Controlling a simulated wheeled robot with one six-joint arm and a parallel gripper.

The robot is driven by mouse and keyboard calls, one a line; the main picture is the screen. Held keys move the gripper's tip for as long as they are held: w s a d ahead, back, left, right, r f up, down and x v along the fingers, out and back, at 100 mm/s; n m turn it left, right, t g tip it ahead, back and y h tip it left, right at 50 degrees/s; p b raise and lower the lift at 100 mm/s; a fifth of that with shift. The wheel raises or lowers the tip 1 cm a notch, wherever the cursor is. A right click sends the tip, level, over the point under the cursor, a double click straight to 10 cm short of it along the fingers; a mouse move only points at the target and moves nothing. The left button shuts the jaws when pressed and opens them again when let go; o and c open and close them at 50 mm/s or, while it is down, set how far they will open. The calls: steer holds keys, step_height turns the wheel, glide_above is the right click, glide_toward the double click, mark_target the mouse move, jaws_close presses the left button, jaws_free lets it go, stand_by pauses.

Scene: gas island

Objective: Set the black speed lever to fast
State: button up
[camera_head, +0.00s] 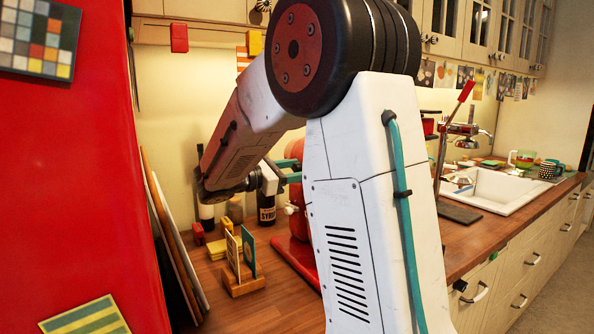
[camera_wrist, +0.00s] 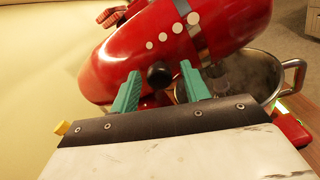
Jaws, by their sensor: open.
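The red stand mixer (camera_wrist: 225,25) fills the top of the wrist view, with a silver band and a row of pale dots on its side. The black speed lever (camera_wrist: 159,75) shows as a round dark knob end-on, low on the mixer's side. My gripper (camera_wrist: 160,72) is open, its two teal fingers on either side of the knob in the picture. I cannot tell whether they touch it. In the head view my gripper (camera_head: 287,171) is partly hidden by my arm. The mixer (camera_head: 299,224) is mostly hidden behind the arm there.
A steel bowl (camera_wrist: 291,72) stands under the mixer head. A red cabinet side (camera_head: 75,190) bounds the left. The sink (camera_head: 497,190) is at right.

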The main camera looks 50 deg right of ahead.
steer(key=shift+s+d, duration=0.15)
steer(key=shift+d, duration=0.25)
jaws_close()
steer(key=s+a, duration=0.1)
steer(key=s, duration=0.5)
steer(key=shift+a, duration=0.3)
steer(key=shift+s, duration=0.1)
jaws_free()
steer(key=v, duration=0.7)
steer(key=shift+a, duration=0.4)
